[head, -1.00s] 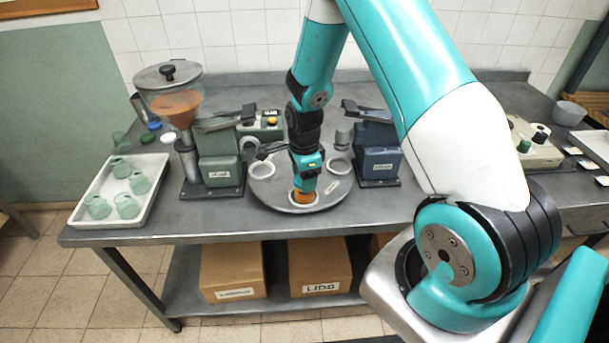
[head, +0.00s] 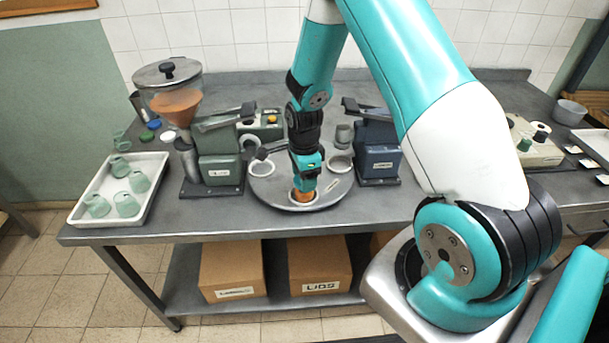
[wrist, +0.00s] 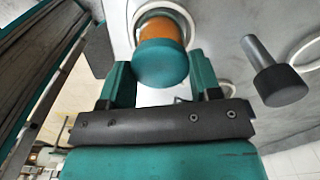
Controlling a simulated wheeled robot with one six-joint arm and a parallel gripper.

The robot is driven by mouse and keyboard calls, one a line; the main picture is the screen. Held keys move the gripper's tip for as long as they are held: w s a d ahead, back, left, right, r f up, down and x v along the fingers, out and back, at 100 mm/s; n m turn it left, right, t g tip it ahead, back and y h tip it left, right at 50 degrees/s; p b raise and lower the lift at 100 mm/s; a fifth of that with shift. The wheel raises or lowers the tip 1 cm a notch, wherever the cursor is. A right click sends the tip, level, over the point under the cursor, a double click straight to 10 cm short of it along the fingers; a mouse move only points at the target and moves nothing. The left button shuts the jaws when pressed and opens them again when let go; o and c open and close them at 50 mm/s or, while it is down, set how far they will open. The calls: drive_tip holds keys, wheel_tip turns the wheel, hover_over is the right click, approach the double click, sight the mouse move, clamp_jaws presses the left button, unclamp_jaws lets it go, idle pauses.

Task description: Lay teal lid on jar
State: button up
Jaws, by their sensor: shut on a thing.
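The teal lid (wrist: 162,63) sits between my gripper's two fingers in the wrist view. My gripper (head: 304,186) is shut on it and points down over the front of the round grey turntable (head: 270,198). The jar with orange contents (wrist: 166,27) is right at the lid, and its orange side (head: 302,196) shows below my gripper in the head view. The jar stands in a white ring (head: 317,204) on the turntable. The lid covers the jar's top in line with it; I cannot tell whether a small gap is left between them.
Two more white rings, left (head: 262,168) and right (head: 340,165), lie on the turntable. A green machine (head: 220,165) and a blue machine (head: 377,150) flank it. A white tray (head: 146,203) with several green jars is at the left. Open tabletop lies at the front right.

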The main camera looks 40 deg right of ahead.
drive_tip(key=o, duration=1.2)
drive_tip(key=shift+r+p, duration=2.7)
drive_tip(key=shift+r, duration=0.85)
